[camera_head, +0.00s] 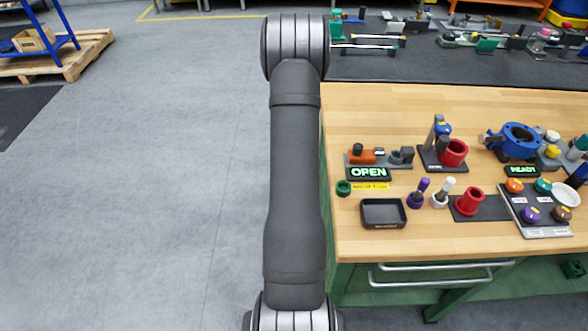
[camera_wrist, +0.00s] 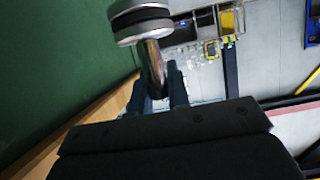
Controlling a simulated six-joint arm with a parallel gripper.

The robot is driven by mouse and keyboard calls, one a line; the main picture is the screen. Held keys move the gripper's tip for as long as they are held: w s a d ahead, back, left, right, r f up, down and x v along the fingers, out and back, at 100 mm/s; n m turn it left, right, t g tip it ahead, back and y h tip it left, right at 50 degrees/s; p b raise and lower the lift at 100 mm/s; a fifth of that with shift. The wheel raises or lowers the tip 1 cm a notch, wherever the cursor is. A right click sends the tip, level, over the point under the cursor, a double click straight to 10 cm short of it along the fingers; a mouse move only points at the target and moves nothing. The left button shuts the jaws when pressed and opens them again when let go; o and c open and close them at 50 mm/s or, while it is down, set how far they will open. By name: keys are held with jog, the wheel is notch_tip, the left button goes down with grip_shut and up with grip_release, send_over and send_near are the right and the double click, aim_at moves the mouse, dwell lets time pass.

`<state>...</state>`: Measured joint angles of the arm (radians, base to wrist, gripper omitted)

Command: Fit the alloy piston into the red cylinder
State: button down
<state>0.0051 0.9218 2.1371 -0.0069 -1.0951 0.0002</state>
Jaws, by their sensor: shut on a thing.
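In the wrist view my gripper (camera_wrist: 160,88) is shut on the alloy piston (camera_wrist: 142,24). The piston has a wide silver head with dark bands and a shiny rod that runs down between the fingers. The head sticks out beyond the fingertips, clear of any cylinder. Two red cylinders show in the head view: one open-topped in a grey and blue fixture (camera_head: 453,153), and one with a wider base on a dark mat (camera_head: 468,201). I cannot tell which is the task's. The gripper and piston do not show in the head view.
The wooden bench (camera_head: 400,240) holds a black tray (camera_head: 383,213), a green ring (camera_head: 344,188), purple (camera_head: 419,194) and white-topped (camera_head: 444,194) pieces, an OPEN sign (camera_head: 368,173), a blue valve body (camera_head: 514,141) and a button panel (camera_head: 540,215). Its front strip is clear.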

jog(key=w+d+r, duration=0.2)
jog(key=w+r, duration=0.8)
jog(key=w+d+r+n+y, duration=0.2)
jog(key=w+d+r, duration=0.1)
jog(key=d+r, duration=0.75)
jog(key=w+d+r+n+y, duration=0.1)
jog(key=w+d+r+y, duration=0.1)
jog(key=d+r, duration=0.85)
jog(key=s+d+r, duration=0.3)
jog(key=d+r, duration=0.2)
jog(key=d, duration=0.5)
jog(key=s+d+f+h, duration=0.1)
jog(key=s+d+f, duration=1.2)
jog(key=s, duration=0.1)
jog(key=shift+g, duration=0.3)
jog(key=shift+f, duration=2.45)
